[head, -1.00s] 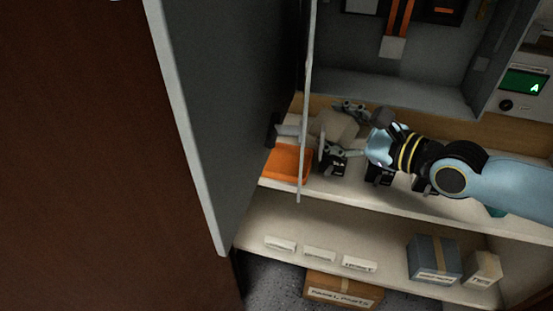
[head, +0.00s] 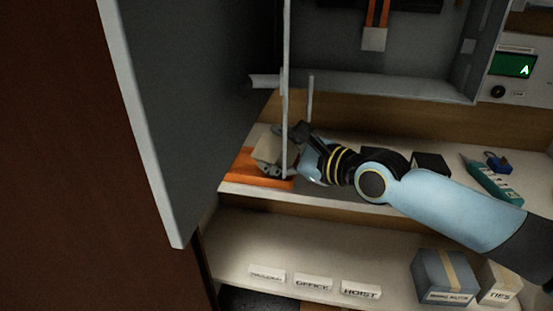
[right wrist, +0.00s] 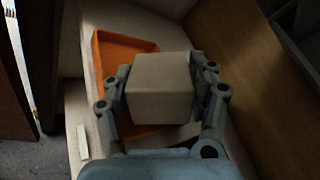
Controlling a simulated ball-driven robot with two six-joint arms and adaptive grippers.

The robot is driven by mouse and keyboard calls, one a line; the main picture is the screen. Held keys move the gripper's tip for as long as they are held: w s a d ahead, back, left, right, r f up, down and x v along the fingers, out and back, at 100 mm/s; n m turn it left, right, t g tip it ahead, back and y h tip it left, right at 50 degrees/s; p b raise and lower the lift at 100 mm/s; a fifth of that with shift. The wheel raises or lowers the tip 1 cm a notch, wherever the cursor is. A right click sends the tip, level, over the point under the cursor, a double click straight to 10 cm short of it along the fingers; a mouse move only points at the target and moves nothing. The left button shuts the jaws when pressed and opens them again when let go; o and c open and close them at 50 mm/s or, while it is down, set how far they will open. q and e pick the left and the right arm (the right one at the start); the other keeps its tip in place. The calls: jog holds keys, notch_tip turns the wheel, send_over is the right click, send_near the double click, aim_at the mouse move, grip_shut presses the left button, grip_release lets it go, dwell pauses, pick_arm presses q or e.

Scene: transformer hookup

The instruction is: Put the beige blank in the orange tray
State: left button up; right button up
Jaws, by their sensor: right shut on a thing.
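The beige blank (head: 266,149) is a block held between the fingers of my right gripper (head: 281,158). In the right wrist view the blank (right wrist: 160,88) sits squarely between the two fingers of the gripper (right wrist: 162,82), which is shut on it. The orange tray (head: 240,170) lies on the upper shelf at its left end, under and around the blank in the head view. In the right wrist view the tray (right wrist: 112,48) shows behind and left of the blank, which hides part of it. The gap between blank and tray is hard to judge. My left gripper is not in view.
Dark blocks (head: 431,163) and a teal tool (head: 490,180) lie on the shelf to the right. Labelled boxes (head: 446,277) stand on the lower shelf.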

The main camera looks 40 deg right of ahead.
jog(key=shift+r, duration=0.15)
jog(key=o, duration=1.1)
jog(key=shift+s+r+p, duration=0.15)
jog(key=shift+s+p, duration=0.15)
jog(key=shift+p, duration=0.05)
jog(key=p+v, duration=0.6)
jog(key=v, duration=0.5)
jog(key=shift+s, duration=0.2)
